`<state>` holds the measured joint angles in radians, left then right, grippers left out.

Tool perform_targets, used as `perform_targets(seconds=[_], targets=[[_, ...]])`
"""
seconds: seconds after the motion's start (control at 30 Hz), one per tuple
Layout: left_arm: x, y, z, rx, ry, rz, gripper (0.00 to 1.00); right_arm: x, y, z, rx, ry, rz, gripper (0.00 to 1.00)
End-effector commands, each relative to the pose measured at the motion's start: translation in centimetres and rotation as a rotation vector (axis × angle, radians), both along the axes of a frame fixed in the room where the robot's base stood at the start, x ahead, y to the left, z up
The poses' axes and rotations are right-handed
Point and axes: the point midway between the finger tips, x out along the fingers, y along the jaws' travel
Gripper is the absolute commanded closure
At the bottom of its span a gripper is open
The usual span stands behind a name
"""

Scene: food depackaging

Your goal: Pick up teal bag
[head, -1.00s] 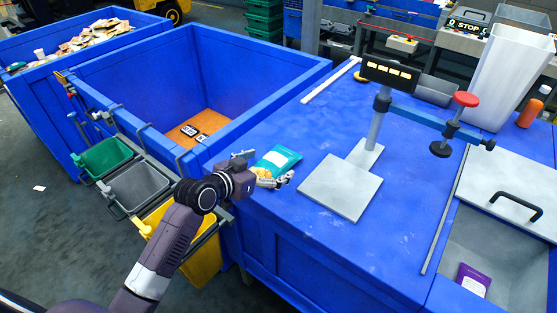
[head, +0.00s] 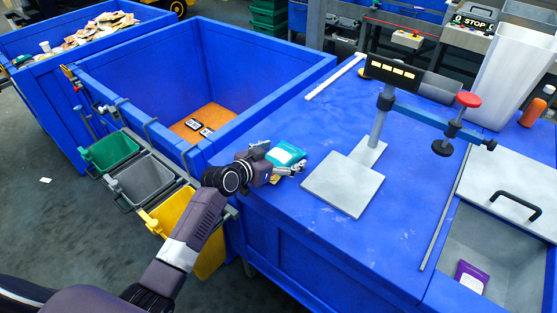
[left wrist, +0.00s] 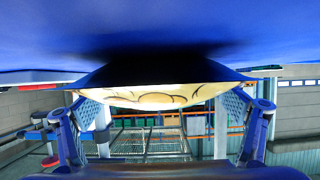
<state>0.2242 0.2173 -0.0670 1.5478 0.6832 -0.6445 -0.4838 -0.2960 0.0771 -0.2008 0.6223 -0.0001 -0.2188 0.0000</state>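The teal bag (head: 287,154) lies on the blue table near its left edge, beside the big blue bin. My left gripper (head: 279,160) is at the bag, with one finger on its far side and one on its near side. In the left wrist view the bag (left wrist: 160,95) shows edge-on, dark above and pale with a printed line below, between the two spread fingers. The fingers stand wide apart; whether their pads touch the bag is hard to tell. My right gripper is not in view.
A grey scale or stand plate (head: 343,184) with a post and crossbar stands right of the bag. A purple packet (head: 471,276) lies in the grey sink at right. Green (head: 110,152), grey and yellow (head: 181,222) small bins hang at left.

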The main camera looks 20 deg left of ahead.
Motion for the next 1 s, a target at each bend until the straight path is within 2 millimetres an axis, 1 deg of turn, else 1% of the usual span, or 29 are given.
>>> perform_targets(seconds=[0.03,0.3,0.37,0.4,0.63,0.77,0.87,0.97,1.0], targets=[[0.0,0.0,0.0,0.000,0.000,0.000,0.19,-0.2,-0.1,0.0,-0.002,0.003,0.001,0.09],[0.0,0.0,0.0,0.000,0.001,0.000,0.49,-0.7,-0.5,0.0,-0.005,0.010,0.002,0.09],[0.0,0.0,0.0,0.000,0.001,0.000,0.55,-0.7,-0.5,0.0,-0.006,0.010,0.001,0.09],[0.0,0.0,0.1,0.000,-0.001,0.000,0.57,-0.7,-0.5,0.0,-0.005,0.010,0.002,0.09],[0.0,0.0,0.1,0.001,-0.001,0.000,0.57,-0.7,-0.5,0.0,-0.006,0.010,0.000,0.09],[0.0,0.0,0.8,0.001,-0.003,-0.001,0.57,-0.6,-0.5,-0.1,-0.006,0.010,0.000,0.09],[0.1,0.0,1.9,0.002,-0.005,-0.002,0.57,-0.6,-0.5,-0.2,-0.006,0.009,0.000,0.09],[0.1,0.0,3.7,0.002,-0.007,-0.001,0.57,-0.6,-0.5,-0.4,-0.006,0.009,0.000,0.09],[0.1,0.0,4.6,0.002,-0.008,-0.002,0.57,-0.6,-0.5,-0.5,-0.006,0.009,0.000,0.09]])
